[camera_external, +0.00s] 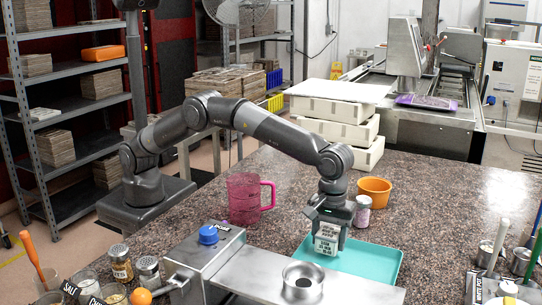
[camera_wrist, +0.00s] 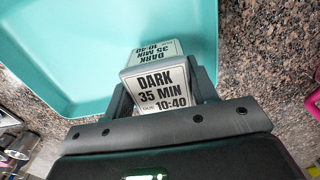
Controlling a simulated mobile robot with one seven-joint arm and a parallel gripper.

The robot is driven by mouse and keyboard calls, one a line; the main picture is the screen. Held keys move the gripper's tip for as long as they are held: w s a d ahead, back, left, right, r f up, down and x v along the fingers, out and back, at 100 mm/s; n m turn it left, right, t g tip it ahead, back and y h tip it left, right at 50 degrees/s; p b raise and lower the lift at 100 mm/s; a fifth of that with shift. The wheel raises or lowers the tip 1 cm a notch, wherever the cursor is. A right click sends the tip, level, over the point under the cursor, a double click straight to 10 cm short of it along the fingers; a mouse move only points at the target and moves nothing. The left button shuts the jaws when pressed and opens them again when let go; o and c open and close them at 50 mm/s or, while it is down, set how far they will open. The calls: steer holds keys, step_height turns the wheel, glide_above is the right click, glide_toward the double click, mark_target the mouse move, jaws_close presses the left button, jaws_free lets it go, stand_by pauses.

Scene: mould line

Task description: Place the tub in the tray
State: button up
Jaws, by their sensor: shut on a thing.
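The tub (camera_external: 327,238) is a small white container with a printed label. In the wrist view the tub (camera_wrist: 158,88) shows its label, "DARK 35 MIN 10:40", between the fingers. My gripper (camera_external: 329,222) is shut on it and points down; the fingers also show in the wrist view (camera_wrist: 162,100). The tray (camera_external: 370,264) is turquoise, shallow and rectangular, on the granite counter. The tub appears at the tray's back left part in the external view. In the wrist view the tray (camera_wrist: 95,55) lies beyond the tub, near its rim. Whether the tub touches the tray is unclear.
A pink jug (camera_external: 243,198) stands left of my gripper. A small spice jar (camera_external: 362,212) and an orange bowl (camera_external: 374,191) stand just behind the tray. A metal unit with a round opening (camera_external: 303,281) is in front. Open granite (camera_external: 455,215) lies to the right.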

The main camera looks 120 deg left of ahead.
steer(key=shift+f, duration=0.75)
steer(key=shift+f, duration=0.1)
steer(key=o, duration=1)
